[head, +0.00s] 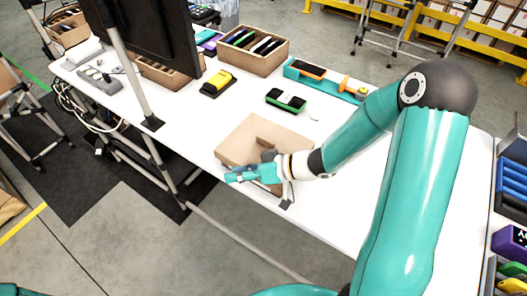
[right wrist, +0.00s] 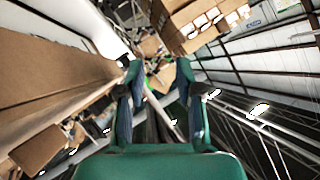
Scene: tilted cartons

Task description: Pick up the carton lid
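A brown cardboard carton (head: 250,133) lies on the white table near its front edge. Its top shows a darker brown raised or folded part in the middle; I cannot tell where the lid ends and the carton begins. My right gripper (head: 235,175) is at the carton's front left side, its arm reaching over the carton's right part and hiding some of it. In the right wrist view my right gripper (right wrist: 160,88) has its fingers apart with nothing between them. A large cardboard surface (right wrist: 50,80) fills the left of that view, beside the fingers. My left gripper is not in view.
On the white table (head: 385,185) are a green-and-black item (head: 286,100), a yellow-and-black item (head: 218,83), a teal tray (head: 325,82) and an open box of dividers (head: 254,50). A dark monitor (head: 145,35) stands at left. Blue bins (head: 512,185) stand at the right edge.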

